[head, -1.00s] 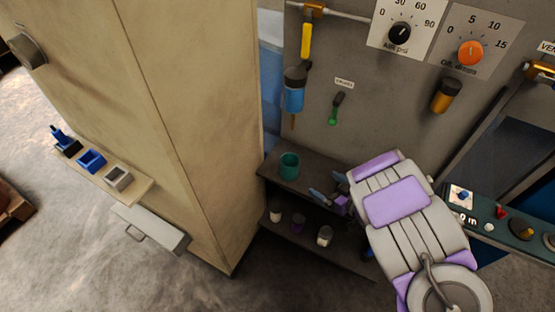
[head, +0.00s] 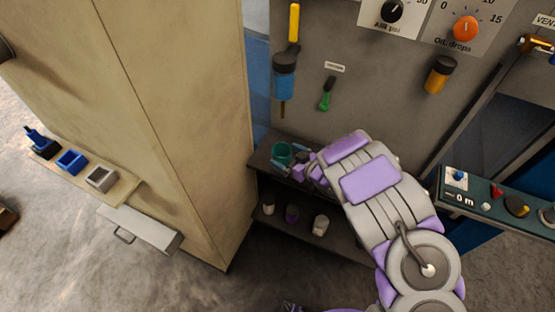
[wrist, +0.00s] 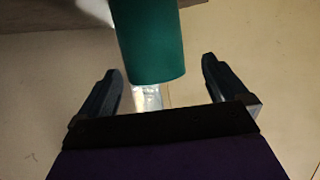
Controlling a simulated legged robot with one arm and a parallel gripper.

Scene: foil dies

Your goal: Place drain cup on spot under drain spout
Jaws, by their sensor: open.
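The teal cup (head: 282,153) stands on the upper dark shelf (head: 325,180), below the blue filter bowl with its thin spout (head: 283,108). My gripper (head: 291,168) is at the cup's front right side in the head view. In the wrist view the cup (wrist: 150,40) shows between the two dark fingertips of my open gripper (wrist: 160,66), with a gap on each side. The cup's far end is out of the wrist frame. A marked spot on the shelf cannot be made out.
A beige cabinet (head: 185,120) rises close on the left. A green screwdriver-like tool (head: 326,95) hangs on the grey panel. A control strip (head: 490,195) with knobs is at right.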

